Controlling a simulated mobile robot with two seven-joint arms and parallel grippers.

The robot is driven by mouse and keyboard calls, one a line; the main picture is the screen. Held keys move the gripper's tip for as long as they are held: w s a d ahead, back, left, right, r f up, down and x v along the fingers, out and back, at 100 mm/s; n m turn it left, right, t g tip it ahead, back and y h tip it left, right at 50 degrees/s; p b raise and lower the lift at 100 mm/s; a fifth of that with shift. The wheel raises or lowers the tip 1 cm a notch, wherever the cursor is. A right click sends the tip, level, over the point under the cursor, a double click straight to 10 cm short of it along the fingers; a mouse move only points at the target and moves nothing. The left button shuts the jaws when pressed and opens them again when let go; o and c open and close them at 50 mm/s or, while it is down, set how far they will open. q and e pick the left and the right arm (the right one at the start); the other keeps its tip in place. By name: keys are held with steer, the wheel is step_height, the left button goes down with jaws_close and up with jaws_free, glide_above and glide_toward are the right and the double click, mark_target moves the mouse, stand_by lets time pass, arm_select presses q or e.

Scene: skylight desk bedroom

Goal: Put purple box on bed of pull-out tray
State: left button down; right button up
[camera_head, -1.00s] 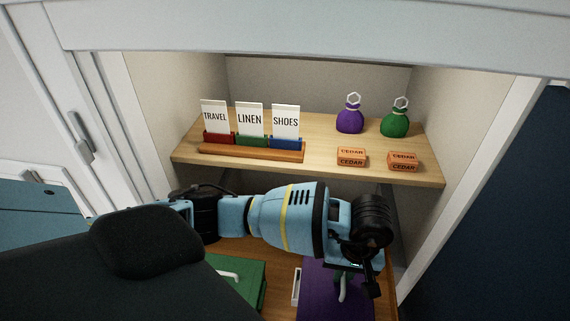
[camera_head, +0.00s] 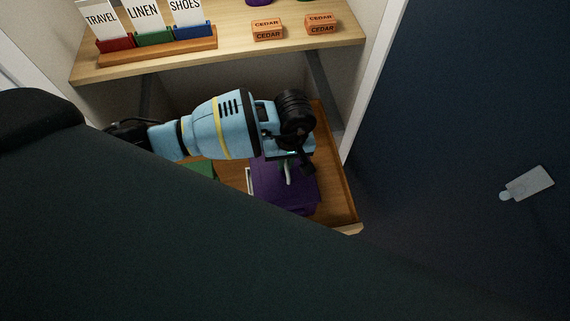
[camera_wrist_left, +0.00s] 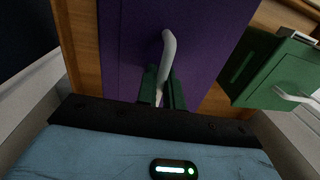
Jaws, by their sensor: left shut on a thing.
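The purple box (camera_head: 280,185) stands in the wooden pull-out tray (camera_head: 341,200) below the shelf. It has a pale handle, and it fills the upper middle of the left wrist view (camera_wrist_left: 205,60). My left gripper (camera_wrist_left: 163,90) is shut on the handle of the purple box, with its green fingers on either side. In the head view my left gripper (camera_head: 293,160) is over the box, its fingers partly hidden by its own wrist. My right gripper is not in view. Part of the tray is hidden behind my dark body in the foreground.
A green box (camera_head: 202,168) with a pale handle is to the left of the purple box. A shelf (camera_head: 240,40) above holds two cedar blocks (camera_head: 268,30) and a card rack (camera_head: 160,47). A dark blue panel (camera_head: 450,130) closes off the right.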

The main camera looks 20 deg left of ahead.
arm_select(q)
steer(key=shift+f, duration=1.3)
steer(key=c, duration=1.5)
jaws_free()
steer(key=shift+f, duration=0.15)
steer(key=r, duration=0.8)
steer(key=d+r, duration=0.1)
steer(key=r, duration=0.3)
steer(key=shift+w+r+p, duration=0.15)
steer(key=shift+w+p, duration=0.15)
